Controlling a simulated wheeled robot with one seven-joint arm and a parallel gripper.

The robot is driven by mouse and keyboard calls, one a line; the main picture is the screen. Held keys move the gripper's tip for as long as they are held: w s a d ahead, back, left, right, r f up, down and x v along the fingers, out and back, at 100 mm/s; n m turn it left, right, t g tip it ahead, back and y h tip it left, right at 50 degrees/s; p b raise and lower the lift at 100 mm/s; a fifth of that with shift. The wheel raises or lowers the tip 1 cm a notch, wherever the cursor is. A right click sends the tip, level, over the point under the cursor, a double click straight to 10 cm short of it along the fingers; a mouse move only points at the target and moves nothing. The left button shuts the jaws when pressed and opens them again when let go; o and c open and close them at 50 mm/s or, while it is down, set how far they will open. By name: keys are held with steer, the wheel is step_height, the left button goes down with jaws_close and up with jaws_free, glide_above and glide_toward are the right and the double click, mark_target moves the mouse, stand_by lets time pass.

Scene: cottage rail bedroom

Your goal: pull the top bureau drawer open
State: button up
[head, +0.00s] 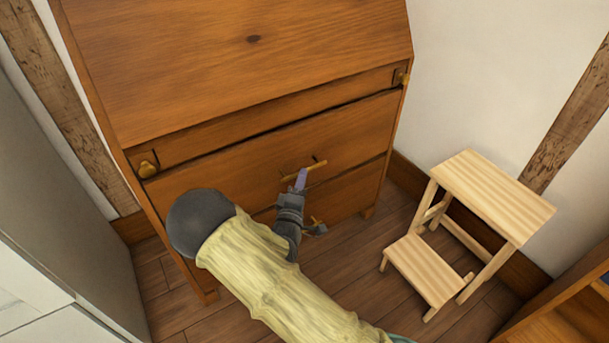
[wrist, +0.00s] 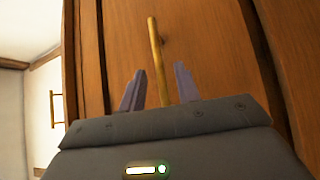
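The wooden bureau (head: 260,80) stands against the wall in the head view. Its top drawer (head: 235,160) is below the slanted front and looks shut. A brass bar handle (head: 316,166) is on that drawer. My gripper (head: 300,182) is at this handle, its fingers reaching toward the drawer front. In the wrist view my gripper (wrist: 158,88) is open, and the handle bar (wrist: 154,45) runs between its two purple fingers. I see a gap on each side of the bar. My forearm hides part of the lower drawer front.
A lower drawer handle (head: 318,222) is partly hidden by my gripper. A pale step stool (head: 495,190) stands right of the bureau. Wooden floor (head: 345,260) is bare between bureau and stool.

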steer(key=shift+b+x, duration=0.4)
steer(key=shift+x, duration=1.55)
jaws_close()
